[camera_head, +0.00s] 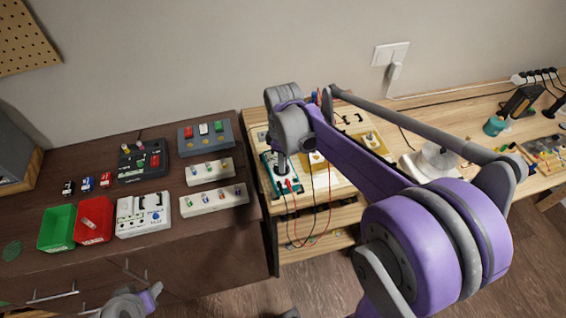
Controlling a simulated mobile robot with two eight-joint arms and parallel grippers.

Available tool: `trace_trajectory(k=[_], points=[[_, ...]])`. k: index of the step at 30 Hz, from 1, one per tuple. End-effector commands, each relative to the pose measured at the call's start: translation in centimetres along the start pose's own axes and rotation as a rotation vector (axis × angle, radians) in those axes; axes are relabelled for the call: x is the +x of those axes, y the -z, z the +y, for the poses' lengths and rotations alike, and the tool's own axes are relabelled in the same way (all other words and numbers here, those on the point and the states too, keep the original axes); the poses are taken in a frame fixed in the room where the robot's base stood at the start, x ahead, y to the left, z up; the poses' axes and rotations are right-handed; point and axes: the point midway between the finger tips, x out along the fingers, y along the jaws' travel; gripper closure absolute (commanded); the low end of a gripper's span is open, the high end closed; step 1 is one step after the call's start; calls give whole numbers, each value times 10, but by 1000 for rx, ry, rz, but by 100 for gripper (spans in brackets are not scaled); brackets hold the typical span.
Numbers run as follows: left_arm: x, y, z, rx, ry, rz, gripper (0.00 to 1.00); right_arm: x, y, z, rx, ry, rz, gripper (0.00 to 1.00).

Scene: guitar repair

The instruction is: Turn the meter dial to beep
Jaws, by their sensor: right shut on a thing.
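The meter (269,168) is a teal-edged unit lying on the light wooden bench, with a red and a black lead hanging from its front. My right gripper (282,176) points down onto the meter from above. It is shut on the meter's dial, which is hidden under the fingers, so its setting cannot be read. Part of my left arm shows at the bottom left edge, over the front of the dark cabinet; its fingers do not show.
The dark cabinet (215,222) holds a green bin (57,228), a red bin (94,220), a white device (143,214) and several switch boxes. My right arm covers much of the light bench (405,120). A white spool (437,160) and a teal cup (494,126) stand at right.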

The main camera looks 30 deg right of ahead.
Motion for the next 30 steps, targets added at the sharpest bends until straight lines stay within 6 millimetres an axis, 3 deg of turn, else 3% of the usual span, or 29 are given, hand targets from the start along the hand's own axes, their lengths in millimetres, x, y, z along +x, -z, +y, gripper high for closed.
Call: trace_trajectory(k=[12, 29, 30], points=[[3, -3, 0, 0, 0, -3, 49, 0, 0, 1, -189, 0, 0, 100], [3, -3, 0, 0, 0, -3, 49, 0, 0, 1, -216, 0, 0, 100], [3, -3, 0, 0, 0, -3, 49, 0, 0, 1, -216, 0, 0, 79]])
